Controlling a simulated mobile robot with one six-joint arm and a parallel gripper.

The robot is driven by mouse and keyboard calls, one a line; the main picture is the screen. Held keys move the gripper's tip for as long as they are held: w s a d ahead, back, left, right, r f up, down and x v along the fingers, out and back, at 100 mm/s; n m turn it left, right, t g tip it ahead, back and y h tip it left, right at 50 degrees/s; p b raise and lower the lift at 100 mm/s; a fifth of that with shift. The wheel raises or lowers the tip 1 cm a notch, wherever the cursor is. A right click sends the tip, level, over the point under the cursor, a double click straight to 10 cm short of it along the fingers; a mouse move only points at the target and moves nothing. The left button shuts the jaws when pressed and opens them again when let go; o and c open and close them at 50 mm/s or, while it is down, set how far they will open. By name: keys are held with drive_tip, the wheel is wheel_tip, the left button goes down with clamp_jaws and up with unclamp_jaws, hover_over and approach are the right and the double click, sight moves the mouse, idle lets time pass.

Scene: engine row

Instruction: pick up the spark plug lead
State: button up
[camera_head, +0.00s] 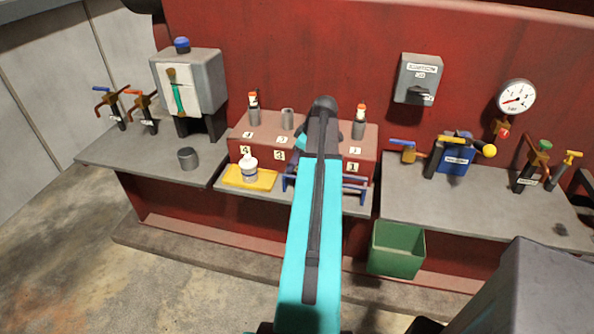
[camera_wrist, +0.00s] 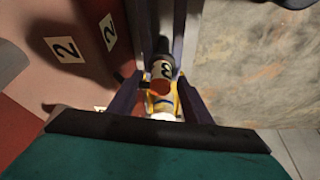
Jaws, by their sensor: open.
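In the wrist view, a dark cylindrical piece with a pale numbered tag and an orange-red end (camera_wrist: 161,69) appears to be the spark plug lead. It lies between the long bars of the blue rack (camera_wrist: 181,28). My gripper (camera_wrist: 158,88) is open, with one finger on either side of the lead's orange end in this view. Whether the fingers touch it cannot be told. In the head view my arm hides the lead and the gripper's fingers. The rack's right part (camera_head: 352,186) shows there.
The red engine block (camera_head: 262,132) behind carries upright red-topped pieces (camera_head: 360,121) and a bare grey post (camera_head: 287,119). A yellow tray (camera_head: 236,179) with a white bottle (camera_head: 249,167) is left of the rack. A green bin (camera_head: 397,250) stands below right.

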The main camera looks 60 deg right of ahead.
drive_tip(key=shift+c, duration=0.4)
clamp_jaws()
drive_tip(key=shift+r, duration=0.15)
drive_tip(key=shift+r+b, duration=1.4)
drive_tip(key=shift+r, duration=3.45)
